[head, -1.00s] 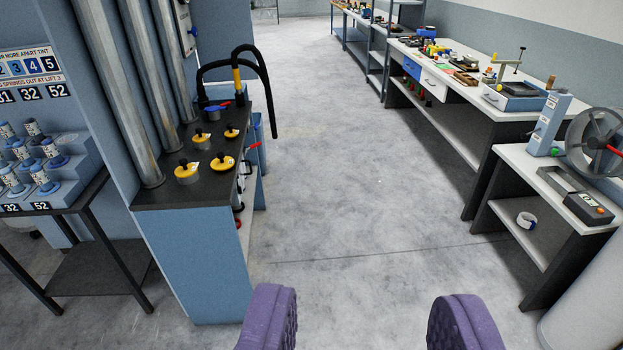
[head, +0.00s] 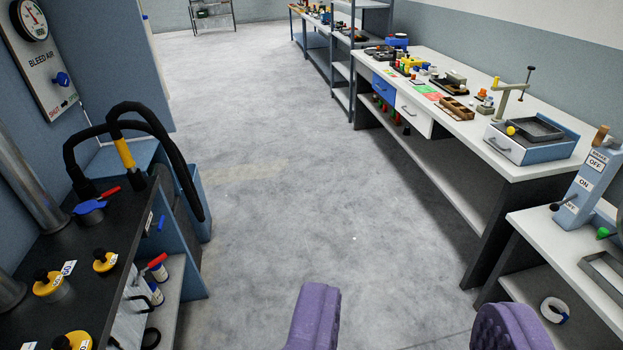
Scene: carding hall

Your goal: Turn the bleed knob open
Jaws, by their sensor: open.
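The bleed knob (head: 62,79) is a small blue knob on a pale panel (head: 45,62) on the wall at the upper left. The panel reads "BLEED AIR", with "SHUT" and an arrow below the knob. A round gauge (head: 29,20) sits above it. My gripper (head: 415,325) has two purple ridged fingers, wide apart and empty, at the bottom of the view. It is far from the knob, to the right and nearer, over the floor.
A dark bench (head: 90,232) with yellow knobs and black hoses (head: 165,135) stands at the left, below the panel. White-topped workbenches (head: 480,140) line the right. The floor aisle (head: 260,170) between is clear.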

